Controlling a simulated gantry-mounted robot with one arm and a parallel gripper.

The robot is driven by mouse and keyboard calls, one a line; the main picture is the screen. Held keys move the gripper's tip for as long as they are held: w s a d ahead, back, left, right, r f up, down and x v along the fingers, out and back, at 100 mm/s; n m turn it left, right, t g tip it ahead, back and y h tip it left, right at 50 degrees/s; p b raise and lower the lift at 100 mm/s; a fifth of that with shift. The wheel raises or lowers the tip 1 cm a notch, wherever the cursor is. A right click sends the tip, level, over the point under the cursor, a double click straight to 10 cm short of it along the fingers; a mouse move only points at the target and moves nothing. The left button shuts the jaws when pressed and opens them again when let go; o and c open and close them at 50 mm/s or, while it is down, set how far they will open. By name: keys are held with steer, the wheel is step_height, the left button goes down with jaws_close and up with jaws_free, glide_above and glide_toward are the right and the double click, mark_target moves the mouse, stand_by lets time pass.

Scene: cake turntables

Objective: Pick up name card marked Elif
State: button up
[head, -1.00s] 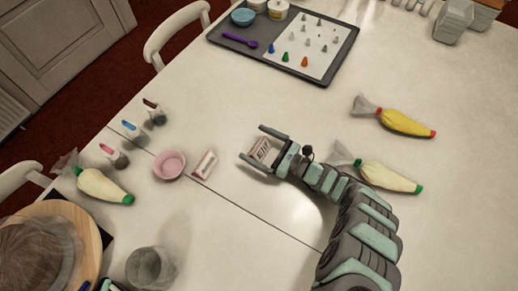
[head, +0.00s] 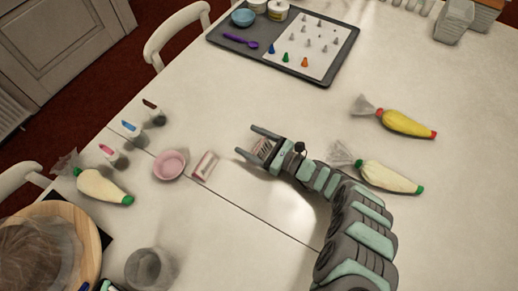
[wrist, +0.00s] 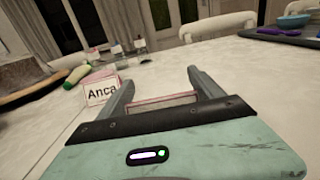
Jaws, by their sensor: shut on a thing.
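My gripper (head: 246,139) is over the middle of the white table, its two fingers pointing left. It is shut on a small name card (head: 262,150) that spans the gap between the fingers. The card's lettering is too small to read now in the head view. In the wrist view only a pale strip of this card (wrist: 163,102) with a reddish edge shows between the fingers, and its face is hidden. A second card, marked Anca (wrist: 102,93), stands beyond the left finger in the wrist view; a red-edged card (head: 204,166) stands left of my gripper in the head view.
A pink bowl (head: 169,164) is beside the standing card. Two piping bags (head: 407,123) (head: 390,177) lie to the right. A grey tray (head: 226,44) is at the back. Table above my gripper is clear.

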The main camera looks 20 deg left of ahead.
steer(key=shift+c, duration=1)
steer(key=shift+r, duration=0.1)
